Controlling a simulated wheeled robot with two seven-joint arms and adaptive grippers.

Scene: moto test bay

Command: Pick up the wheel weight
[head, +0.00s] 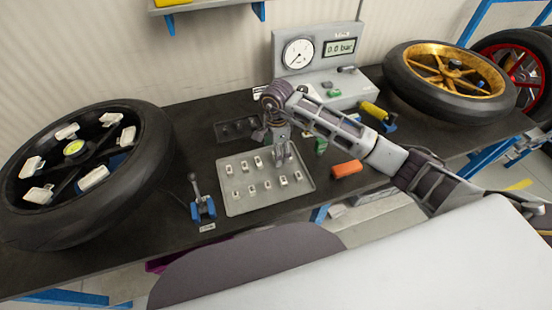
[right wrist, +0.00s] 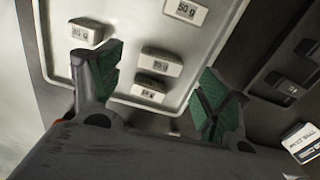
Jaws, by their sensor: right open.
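Several small silver-grey wheel weights (head: 265,184) stand in rows on a light grey tray (head: 239,207) in the middle of the bench. My right gripper (head: 277,150) points down over the tray's back edge and hides part of it. In the right wrist view its green-padded fingers (right wrist: 157,92) are apart, with nothing held. Two weights, one nearer the tray middle (right wrist: 160,62) and one nearer its edge (right wrist: 148,91), show in the gap between the fingers. Other weights, marked 50 g (right wrist: 186,11) and apparently 80 g (right wrist: 86,33), lie beyond. My left gripper is not in view.
A black-tyred wheel (head: 150,160) lies at left, a gold-rimmed wheel (head: 450,70) at right. A gauge unit (head: 315,60) stands behind. A dark tray (head: 237,130), blue valve tool (head: 203,207) and orange block (head: 347,169) surround the weight tray.

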